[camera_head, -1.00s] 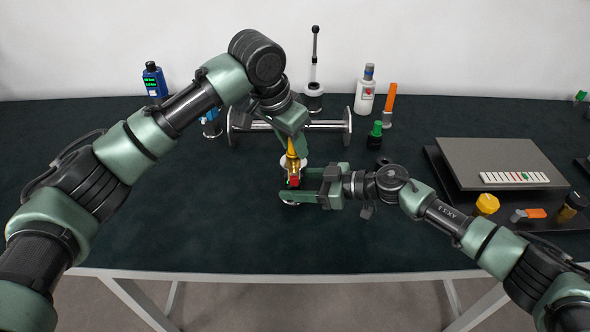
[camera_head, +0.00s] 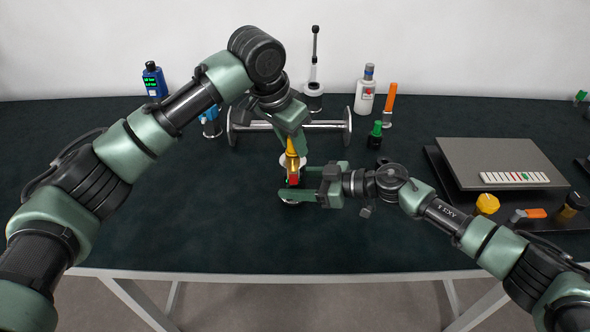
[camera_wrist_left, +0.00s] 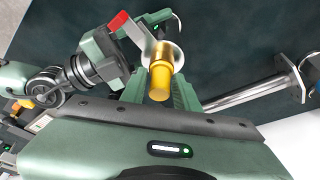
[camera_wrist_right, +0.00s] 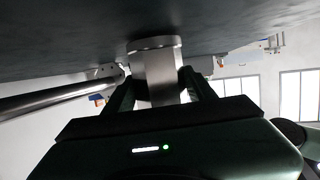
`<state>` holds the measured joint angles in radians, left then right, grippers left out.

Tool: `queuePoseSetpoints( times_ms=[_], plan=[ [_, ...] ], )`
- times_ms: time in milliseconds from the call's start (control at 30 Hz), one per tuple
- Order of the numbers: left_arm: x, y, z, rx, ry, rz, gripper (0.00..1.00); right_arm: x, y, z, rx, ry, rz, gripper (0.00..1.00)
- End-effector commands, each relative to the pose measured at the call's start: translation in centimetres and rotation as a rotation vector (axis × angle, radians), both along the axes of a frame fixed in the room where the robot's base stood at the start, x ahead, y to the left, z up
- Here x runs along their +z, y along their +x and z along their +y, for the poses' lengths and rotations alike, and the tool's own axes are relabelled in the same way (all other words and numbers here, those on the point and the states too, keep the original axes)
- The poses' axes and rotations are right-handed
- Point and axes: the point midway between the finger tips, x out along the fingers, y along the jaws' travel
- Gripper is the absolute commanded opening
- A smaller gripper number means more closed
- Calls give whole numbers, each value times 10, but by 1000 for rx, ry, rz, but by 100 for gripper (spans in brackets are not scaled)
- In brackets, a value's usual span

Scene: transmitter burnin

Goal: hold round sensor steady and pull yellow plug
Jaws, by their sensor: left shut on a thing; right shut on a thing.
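The round sensor is a silver cylinder with a wider round flange (camera_wrist_right: 153,43). In the right wrist view its body (camera_wrist_right: 157,78) stands between the fingers of my right gripper (camera_wrist_right: 160,92), which is shut on it. The yellow plug (camera_head: 292,146) sits at the top of the sensor in the head view, and it shows as a gold cylinder (camera_wrist_left: 161,78) in the left wrist view. My left gripper (camera_head: 291,138) is shut on the plug from above. A red part (camera_head: 293,180) shows beside the sensor. I cannot tell whether plug and sensor still touch.
A green-capped bottle (camera_head: 375,134), a white bottle (camera_head: 365,95) and an orange-handled tool (camera_head: 390,102) stand behind right. A grey box (camera_head: 485,155) is at the right. The front table middle is clear.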

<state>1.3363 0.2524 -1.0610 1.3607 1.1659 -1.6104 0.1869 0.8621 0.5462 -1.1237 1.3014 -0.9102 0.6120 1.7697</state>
Motion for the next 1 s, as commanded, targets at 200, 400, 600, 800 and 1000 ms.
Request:
queuePoseSetpoints(
  times_ms=[200,400,600,800,1000],
  plan=[
    [10,1,-2,-3,-8,-10,0,-8,0,-4,-7,-12,8,13],
    [15,1,-2,-3,-7,-9,0,-7,-1,-3,-5,-10,8,13],
    [26,1,-2,-3,-6,-7,0,-6,-1,-2,-2,-8,7,13],
    [38,1,-1,-3,-5,-6,0,-5,-1,-2,-2,-6,7,13],
    [49,1,-1,-2,-4,-5,0,-4,0,-2,-2,-5,5,13]
  ],
)
